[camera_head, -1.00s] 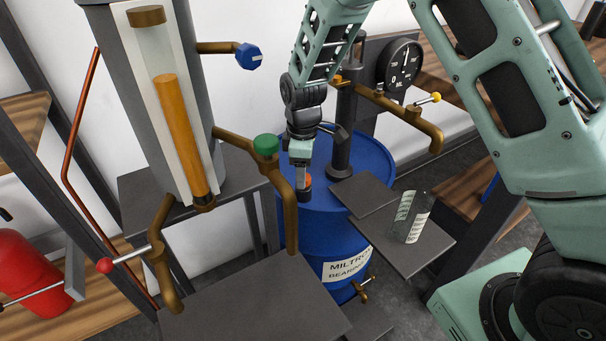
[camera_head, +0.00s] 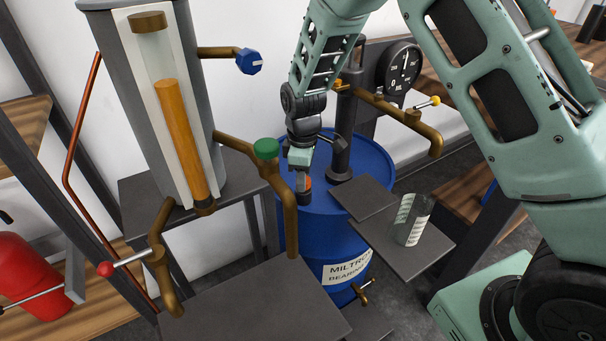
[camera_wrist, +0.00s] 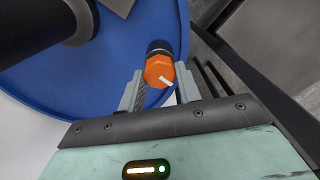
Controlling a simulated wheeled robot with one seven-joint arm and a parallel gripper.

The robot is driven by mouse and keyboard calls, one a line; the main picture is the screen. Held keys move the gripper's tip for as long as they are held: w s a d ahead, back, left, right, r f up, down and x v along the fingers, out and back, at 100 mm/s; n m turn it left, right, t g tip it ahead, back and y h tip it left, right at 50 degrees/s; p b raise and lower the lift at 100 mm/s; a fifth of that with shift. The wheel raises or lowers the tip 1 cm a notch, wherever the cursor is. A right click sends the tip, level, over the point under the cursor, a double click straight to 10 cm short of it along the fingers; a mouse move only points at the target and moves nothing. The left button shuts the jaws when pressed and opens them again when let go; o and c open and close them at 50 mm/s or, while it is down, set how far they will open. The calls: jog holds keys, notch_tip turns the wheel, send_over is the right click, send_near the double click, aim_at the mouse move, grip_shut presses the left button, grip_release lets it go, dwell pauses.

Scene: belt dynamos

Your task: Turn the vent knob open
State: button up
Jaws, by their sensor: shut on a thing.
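The orange vent knob (camera_wrist: 158,70), with a white pointer mark, sits on a dark fitting on top of the blue drum (camera_head: 318,238). In the wrist view its mark points to the lower right. In the head view the knob (camera_head: 307,182) is partly hidden by my gripper (camera_head: 303,181). My gripper comes down from above, and in the wrist view (camera_wrist: 160,84) its two fingers are on either side of the knob, shut on it.
A dark pump column (camera_head: 342,135) rises from the drum lid close to the knob. A pressure gauge (camera_head: 402,68) and brass spout stand behind. Grey plates, one with a glass jar (camera_head: 412,218), lie at right. A green knob (camera_head: 266,149) on brass pipe is at left.

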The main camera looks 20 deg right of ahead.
jog(key=m+p, duration=0.2)
jog(key=shift+r+m, duration=0.15)
jog(key=shift+m, duration=0.25)
jog(key=m+p, duration=0.2)
jog(key=m, duration=0.1)
jog(key=shift+m+p, duration=0.3)
jog(key=m+p, duration=0.2)
jog(key=m, duration=0.1)
jog(key=shift+m, duration=0.3)
jog(key=m+p, duration=0.2)
jog(key=m, duration=0.1)
jog(key=shift+m, duration=0.3)
jog(key=m+p, duration=0.2)
jog(key=m, duration=0.3)
jog(key=m+p, duration=0.2)
jog(key=m, duration=0.2)
jog(key=shift+m, duration=0.3)
jog(key=o, duration=1)
jog(key=shift+c, duration=0.2)
